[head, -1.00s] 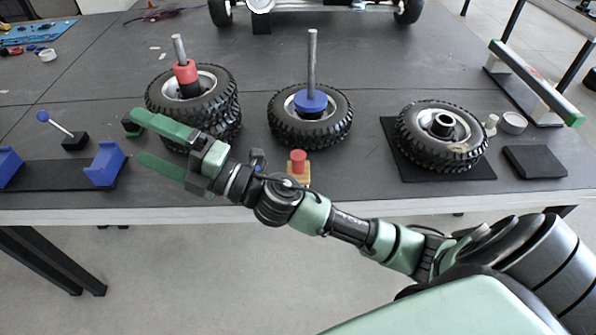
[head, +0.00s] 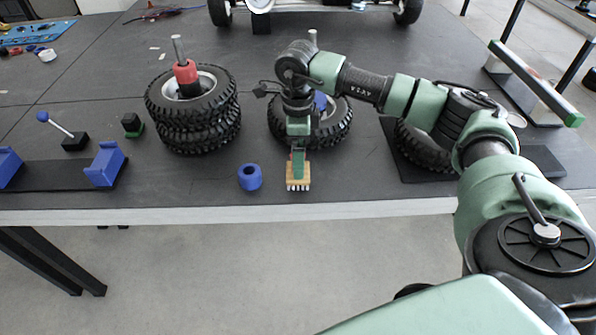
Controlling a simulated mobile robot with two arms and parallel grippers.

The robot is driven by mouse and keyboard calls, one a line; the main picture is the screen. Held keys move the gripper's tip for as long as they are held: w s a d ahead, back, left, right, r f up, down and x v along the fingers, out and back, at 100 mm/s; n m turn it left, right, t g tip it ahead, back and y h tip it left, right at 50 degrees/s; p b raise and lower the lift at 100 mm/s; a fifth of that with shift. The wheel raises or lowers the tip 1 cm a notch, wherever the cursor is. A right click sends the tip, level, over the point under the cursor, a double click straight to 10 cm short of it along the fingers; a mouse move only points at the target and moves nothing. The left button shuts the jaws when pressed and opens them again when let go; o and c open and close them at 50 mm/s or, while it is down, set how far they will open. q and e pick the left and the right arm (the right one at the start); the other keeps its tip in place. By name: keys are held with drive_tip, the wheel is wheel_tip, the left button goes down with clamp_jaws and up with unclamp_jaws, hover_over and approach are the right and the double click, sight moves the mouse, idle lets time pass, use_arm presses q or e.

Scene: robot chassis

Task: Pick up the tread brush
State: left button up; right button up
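The tread brush (head: 292,176) stands near the table's front edge, with a wooden block, white bristles facing down and a bit of its red knob showing. My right gripper (head: 299,160) points down over it from above. A green finger is in front of the red knob and hides most of it. The other finger is hidden, so I cannot tell whether the gripper is closed on the knob. I cannot tell whether the bristles touch the table. My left gripper is not in view.
A blue ring (head: 249,177) lies just left of the brush. A wheel (head: 340,131) stands close behind my gripper, and stacked tyres (head: 195,135) with a red collar (head: 186,72) are behind left. A blue cradle (head: 105,163) is at the left. The table's front edge (head: 210,215) is close.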

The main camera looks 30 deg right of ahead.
wheel_tip(320, 180, down, 6)
drive_tip(key=shift+s+a+f+p, duration=0.1)
drive_tip(key=shift+p, duration=0.5)
drive_tip(key=c, duration=1.6)
drive_tip(key=shift+r, duration=0.2)
wheel_tip(320, 180, up, 20)
drive_tip(key=b, duration=0.1)
